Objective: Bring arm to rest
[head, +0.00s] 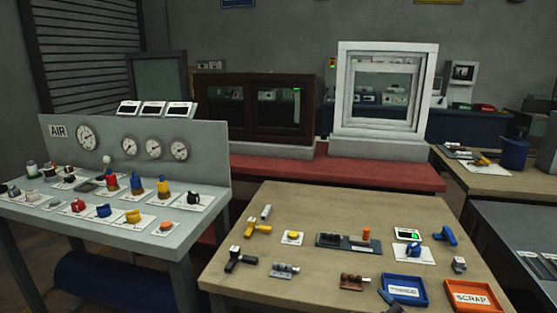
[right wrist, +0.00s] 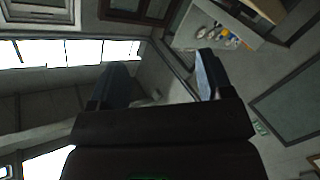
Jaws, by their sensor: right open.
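My right gripper (right wrist: 158,78) shows in the right wrist view with its two dark fingers spread apart. Nothing is between them. Behind the fingers are room surfaces and bright panels, seen at a steep tilt. My left gripper is in neither view.
A wooden table (head: 300,215) with small tools and parts, a blue tray (head: 388,284) and an orange SCRAP tray (head: 472,297) stands in front. A grey gauge bench (head: 140,235) is at left. A red bench (head: 330,172) behind holds a white frame (head: 345,110) and a dark brown frame (head: 262,78).

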